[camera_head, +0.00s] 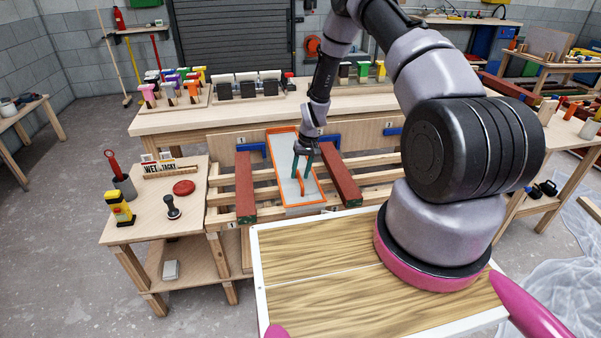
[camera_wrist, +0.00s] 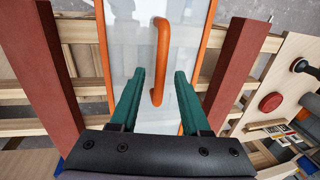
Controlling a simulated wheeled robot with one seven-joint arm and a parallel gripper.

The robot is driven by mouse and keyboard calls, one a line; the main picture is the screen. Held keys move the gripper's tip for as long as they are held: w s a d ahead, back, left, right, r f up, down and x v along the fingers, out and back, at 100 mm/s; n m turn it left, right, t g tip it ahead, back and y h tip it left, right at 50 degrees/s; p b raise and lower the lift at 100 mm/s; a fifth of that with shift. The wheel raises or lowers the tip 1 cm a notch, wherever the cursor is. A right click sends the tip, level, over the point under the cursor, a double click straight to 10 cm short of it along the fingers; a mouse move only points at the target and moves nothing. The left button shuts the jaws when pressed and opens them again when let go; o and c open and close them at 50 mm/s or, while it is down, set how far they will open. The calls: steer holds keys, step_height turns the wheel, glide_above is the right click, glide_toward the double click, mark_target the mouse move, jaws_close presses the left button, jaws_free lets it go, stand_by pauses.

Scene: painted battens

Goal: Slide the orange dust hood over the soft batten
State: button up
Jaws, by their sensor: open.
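The orange dust hood (camera_head: 281,150) is a long frame with a pale see-through top and an orange bar handle (camera_head: 301,184). It lies lengthwise on the wooden rack between two dark red battens, a left one (camera_head: 244,187) and a right one (camera_head: 340,178). In the wrist view the hood's pane (camera_wrist: 120,40) and handle (camera_wrist: 161,50) show between both battens. My gripper (camera_head: 302,175) is open with its green fingers at the handle. In the wrist view its fingertips (camera_wrist: 160,72) stand on either side of the handle, apart from it. Whether a batten lies under the hood is unclear.
Blue clamps or stops (camera_head: 251,149) sit at the rack's back rail. A side table (camera_head: 150,225) at left holds a "WET/TACKY" sign holder (camera_head: 170,168), a red disc (camera_head: 184,187) and a black-knobbed stamp (camera_head: 172,207). The back bench carries several coloured brushes or tools.

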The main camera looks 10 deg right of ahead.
steer(key=shift+c, duration=0.4)
jaws_close()
stand_by(1.0)
